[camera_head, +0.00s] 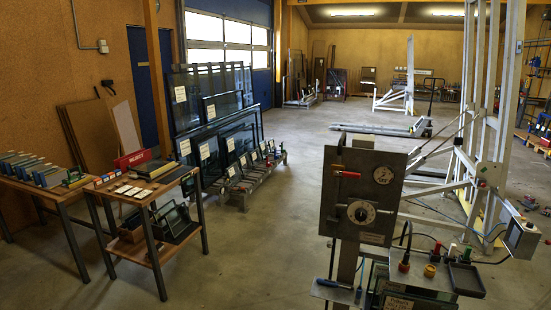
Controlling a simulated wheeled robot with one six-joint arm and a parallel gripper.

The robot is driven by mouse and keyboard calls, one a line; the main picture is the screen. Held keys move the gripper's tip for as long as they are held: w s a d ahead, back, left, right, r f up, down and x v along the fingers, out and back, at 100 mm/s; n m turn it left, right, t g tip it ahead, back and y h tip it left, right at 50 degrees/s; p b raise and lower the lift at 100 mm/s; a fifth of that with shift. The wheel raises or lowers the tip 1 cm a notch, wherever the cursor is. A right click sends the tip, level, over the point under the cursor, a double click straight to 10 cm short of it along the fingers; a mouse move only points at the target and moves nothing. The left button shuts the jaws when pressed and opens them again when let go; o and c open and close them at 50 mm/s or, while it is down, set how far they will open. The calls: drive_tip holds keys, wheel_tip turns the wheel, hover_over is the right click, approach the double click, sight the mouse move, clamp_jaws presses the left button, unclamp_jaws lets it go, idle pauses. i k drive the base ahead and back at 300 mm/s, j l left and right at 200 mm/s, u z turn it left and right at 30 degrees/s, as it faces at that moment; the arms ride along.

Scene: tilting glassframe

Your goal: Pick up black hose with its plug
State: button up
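A dark control panel (362,195) with a round gauge, a dial and a red lever stands upright on a post right of centre. Beside its lower right, a short black hose (410,236) rises and bends near a dark plug-like piece (404,266) with a red part. I cannot tell whether this piece is joined to the hose. A thin blue hose and dark cables also run near the white frame. My gripper is not in view.
A small stand with a black tray (466,279) is right of the panel. A tall white frame (486,150) rises behind it. Two wooden tables (143,190) with samples stand at left. Glass panes (215,110) lean on a rack behind them. Open floor (265,255) lies between.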

sight(406, 256)
drive_tip(key=z, duration=0.8)
